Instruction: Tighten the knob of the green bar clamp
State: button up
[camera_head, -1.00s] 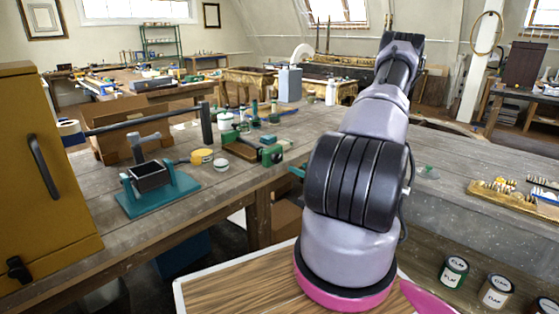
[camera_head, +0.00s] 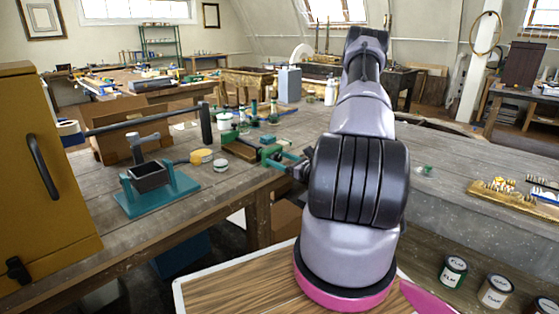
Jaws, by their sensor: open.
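The green bar clamp (camera_head: 268,152) appears to be the green piece on the wooden bench, just left of my arm, beside a brown part with green edges. It is small here, and I cannot make out its knob. My gripper (camera_head: 284,160) shows at the left side of my arm as a small teal and dark shape. It is open, close to the right end of the green piece. I cannot tell whether they touch. My arm covers the bench behind it.
A teal stand with a dark box (camera_head: 150,176) sits at the bench's left. Yellow (camera_head: 201,156) and white (camera_head: 221,165) round containers stand left of the clamp. A mustard cabinet (camera_head: 45,190) closes off the left. Paint cans (camera_head: 453,271) stand on a lower shelf at right.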

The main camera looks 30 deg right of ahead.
jog(key=shift+w, duration=0.1)
grip_shut()
jog(key=shift+m, duration=1.2)
grip_release()
jog(key=v, duration=1)
jog(key=shift+s, duration=0.4)
jog(key=shift+d, duration=0.15)
